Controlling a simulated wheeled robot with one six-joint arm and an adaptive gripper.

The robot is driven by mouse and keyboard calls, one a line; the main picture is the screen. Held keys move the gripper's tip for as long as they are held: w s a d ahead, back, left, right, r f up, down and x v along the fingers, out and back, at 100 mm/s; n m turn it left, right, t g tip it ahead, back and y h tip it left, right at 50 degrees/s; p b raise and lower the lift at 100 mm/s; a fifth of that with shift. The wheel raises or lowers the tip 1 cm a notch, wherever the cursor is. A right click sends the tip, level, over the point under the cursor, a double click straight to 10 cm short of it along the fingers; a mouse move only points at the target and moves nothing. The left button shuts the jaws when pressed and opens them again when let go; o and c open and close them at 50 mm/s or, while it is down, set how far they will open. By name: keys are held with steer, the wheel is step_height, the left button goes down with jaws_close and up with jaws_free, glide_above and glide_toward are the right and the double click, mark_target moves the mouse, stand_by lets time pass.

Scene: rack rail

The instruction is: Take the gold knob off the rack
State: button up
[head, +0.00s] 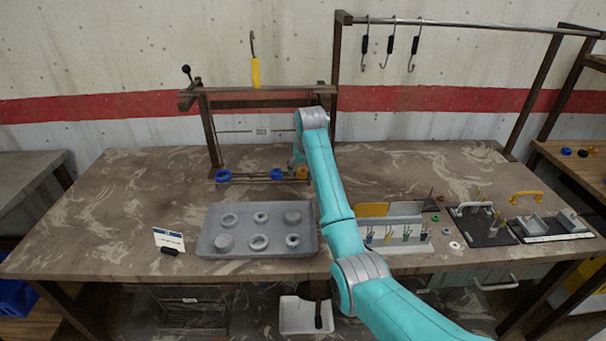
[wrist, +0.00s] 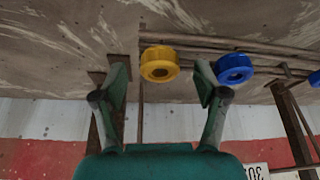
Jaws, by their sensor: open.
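The gold knob (head: 303,172) is at the right end of the low rack (head: 250,181) at the back of the table, partly hidden by my arm in the head view. In the wrist view the gold knob (wrist: 160,64) shows between the two fingertips of my gripper (wrist: 160,76). My gripper is open, and the right finger lies near the gap between the gold knob and a blue knob (wrist: 236,68). I cannot tell whether either finger touches the knob. In the head view my gripper (head: 297,160) is mostly hidden behind my arm.
Two blue knobs, one at the left (head: 222,175) and one nearer the gold knob (head: 277,174), share the rack. A grey tray (head: 213,247) with several round parts stands in front. A frame (head: 205,130) rises behind the rack.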

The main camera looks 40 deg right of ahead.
steer(key=shift+w+f, duration=0.15)
steer(key=shift+f, duration=0.3)
steer(key=c, duration=1.2)
steer(key=shift+r, duration=0.1)
steer(key=shift+c, duration=0.2)
